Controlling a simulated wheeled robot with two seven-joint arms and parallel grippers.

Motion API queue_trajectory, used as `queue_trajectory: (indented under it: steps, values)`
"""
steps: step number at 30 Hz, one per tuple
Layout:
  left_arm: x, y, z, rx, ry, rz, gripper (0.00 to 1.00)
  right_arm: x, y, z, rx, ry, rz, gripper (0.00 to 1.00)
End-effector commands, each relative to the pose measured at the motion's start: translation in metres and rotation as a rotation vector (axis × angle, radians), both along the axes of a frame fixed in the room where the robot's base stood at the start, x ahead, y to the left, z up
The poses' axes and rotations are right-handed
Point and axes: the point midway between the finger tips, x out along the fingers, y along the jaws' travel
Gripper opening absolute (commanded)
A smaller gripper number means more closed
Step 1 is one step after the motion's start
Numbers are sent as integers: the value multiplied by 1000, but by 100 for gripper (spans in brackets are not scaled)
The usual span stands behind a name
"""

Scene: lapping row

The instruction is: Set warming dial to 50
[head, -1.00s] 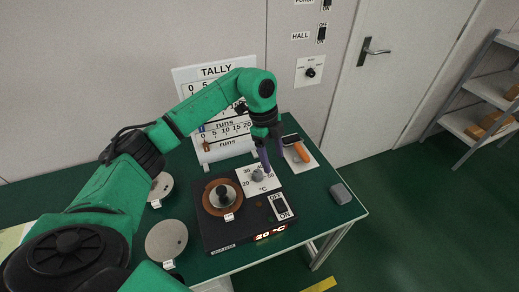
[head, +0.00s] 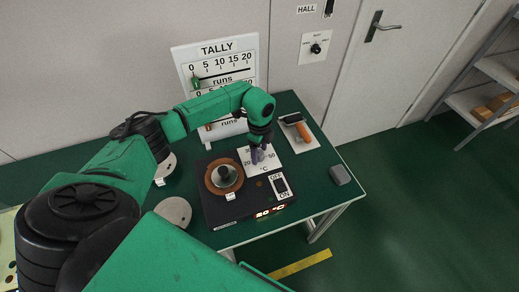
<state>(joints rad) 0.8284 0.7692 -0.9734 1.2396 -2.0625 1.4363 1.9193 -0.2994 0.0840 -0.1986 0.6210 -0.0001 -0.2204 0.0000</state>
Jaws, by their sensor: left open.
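The warming dial (head: 257,158) is a grey knob on a white scale plate (head: 273,162) at the back of a black warming unit (head: 215,212). Marks 20, 30 and 50 show beside it; my gripper covers the rest of the scale. My right gripper is out of view.
A round brown plate with a black-knobbed disc (head: 224,177) sits on the unit, left of an OFF/ON switch (head: 281,187). An orange-handled tool (head: 302,130) and a grey block (head: 340,175) lie right. A TALLY board (head: 216,66) stands behind.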

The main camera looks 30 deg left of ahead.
Motion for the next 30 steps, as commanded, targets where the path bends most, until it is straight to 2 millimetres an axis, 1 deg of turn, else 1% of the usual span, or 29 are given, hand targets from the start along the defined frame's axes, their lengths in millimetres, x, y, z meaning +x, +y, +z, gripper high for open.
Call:
queue_trajectory:
  steps: [6,7,8,9,11,12,22,26,30]
  values:
    - [0,0,-1,0,0,0,70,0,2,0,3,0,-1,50]
    - [0,0,-1,0,0,0,63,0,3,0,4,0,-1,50]
    - [0,0,-1,0,0,0,51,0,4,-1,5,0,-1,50]
    - [0,0,-1,0,0,0,36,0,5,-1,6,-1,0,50]
    - [0,0,-1,0,0,0,13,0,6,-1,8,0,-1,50]
    - [0,0,-1,0,0,0,0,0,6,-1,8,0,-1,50]
    - [0,0,-1,0,0,-25,0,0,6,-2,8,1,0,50]
    - [0,0,-1,-1,-1,-72,0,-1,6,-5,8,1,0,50]
    - [0,0,-2,0,-1,-155,0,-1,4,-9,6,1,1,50]
